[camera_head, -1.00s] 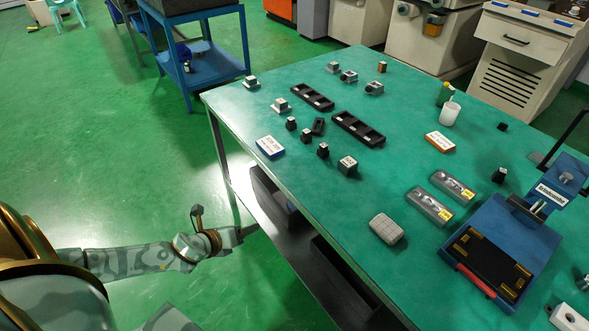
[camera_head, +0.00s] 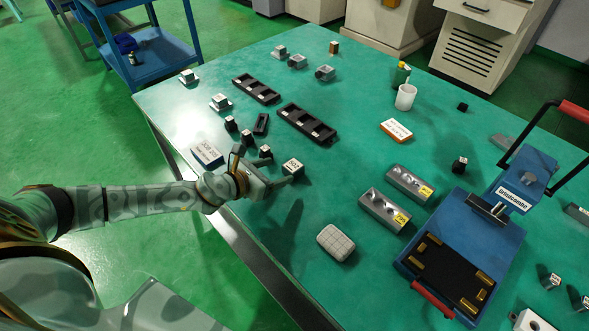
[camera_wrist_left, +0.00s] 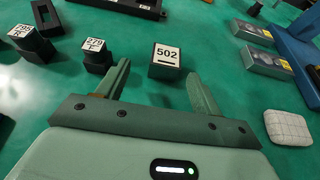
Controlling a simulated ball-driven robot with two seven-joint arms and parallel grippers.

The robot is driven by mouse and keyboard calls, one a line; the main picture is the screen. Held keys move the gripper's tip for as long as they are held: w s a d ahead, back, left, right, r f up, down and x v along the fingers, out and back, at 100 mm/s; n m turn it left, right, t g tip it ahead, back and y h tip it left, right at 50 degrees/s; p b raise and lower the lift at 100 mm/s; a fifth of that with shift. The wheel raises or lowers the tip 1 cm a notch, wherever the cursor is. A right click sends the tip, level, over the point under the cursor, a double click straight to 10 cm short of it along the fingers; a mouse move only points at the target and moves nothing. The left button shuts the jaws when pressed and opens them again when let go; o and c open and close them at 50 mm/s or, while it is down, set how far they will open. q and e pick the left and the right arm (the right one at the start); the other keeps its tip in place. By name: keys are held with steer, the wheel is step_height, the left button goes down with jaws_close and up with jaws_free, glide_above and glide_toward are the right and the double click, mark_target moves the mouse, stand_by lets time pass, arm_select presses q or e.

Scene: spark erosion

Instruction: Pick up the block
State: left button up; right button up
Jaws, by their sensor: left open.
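A dark grey block with a white top label reading 502 (camera_head: 293,168) stands on the green table; it also shows in the left wrist view (camera_wrist_left: 165,60). My left gripper (camera_head: 268,168) is open and empty, low over the table's near-left edge, just short of this block. In the left wrist view my left gripper's fingers (camera_wrist_left: 158,75) point towards the block, which stands upright between and just beyond the fingertips. I see no contact. Smaller labelled pieces stand to its left in the wrist view, one marked 279 (camera_wrist_left: 97,55). My right gripper is not in view.
A blue-and-white box (camera_head: 207,154) lies beside my left wrist. Black trays (camera_head: 307,124) lie behind the block. The table between block and pad is clear.

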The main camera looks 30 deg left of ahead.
mark_target(288, 169)
arm_select(q)
steer(key=shift+w+d+f, duration=0.15)
steer(key=shift+w, duration=0.15)
steer(key=shift+w+d, duration=0.1)
steer(key=shift+w, duration=0.1)
steer(key=x, duration=0.2)
steer(key=b+x, duration=0.1)
steer(key=x, duration=0.2)
steer(key=shift+s+d+f, duration=0.1)
steer(key=shift+s+d, duration=0.1)
steer(key=shift+d, duration=0.1)
steer(key=shift+w+b, duration=0.2)
steer(key=shift+b, duration=0.1)
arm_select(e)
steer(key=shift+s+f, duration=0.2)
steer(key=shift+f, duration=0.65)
arm_select(q)
steer(key=c, duration=1.4)
jaws_close()
